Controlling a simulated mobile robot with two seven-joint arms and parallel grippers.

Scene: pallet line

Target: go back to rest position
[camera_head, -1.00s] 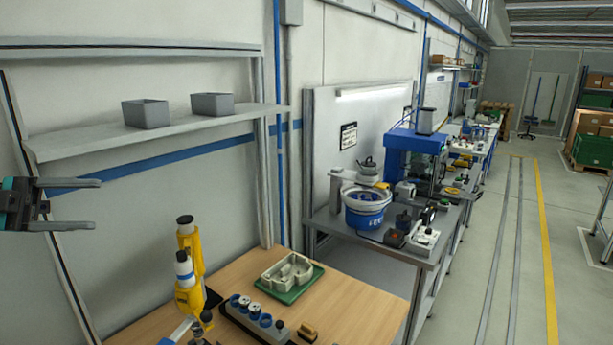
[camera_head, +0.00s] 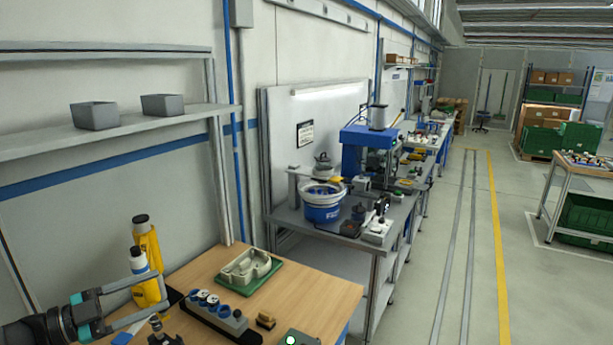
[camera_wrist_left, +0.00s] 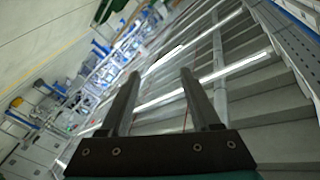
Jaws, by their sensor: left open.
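My left gripper (camera_head: 157,297) is at the lower left of the head view, with its two fingers apart and nothing between them. It appears in front of the left end of the wooden workbench (camera_head: 325,296), near the yellow arm-like device (camera_head: 147,245). Whether it touches anything there I cannot tell. In the left wrist view my left gripper (camera_wrist_left: 160,75) shows two dark parallel fingers spread apart, with a tilted, blurred view of the hall beyond. My right gripper is not in view.
The workbench holds a green tray with a pale casting (camera_head: 246,268), a dark rack with blue-ringed parts (camera_head: 215,312) and a small yellow part (camera_head: 265,320). A shelf (camera_head: 150,133) with grey bins is above. A blue-white bowl machine (camera_head: 322,205) stands beyond; the aisle right is clear.

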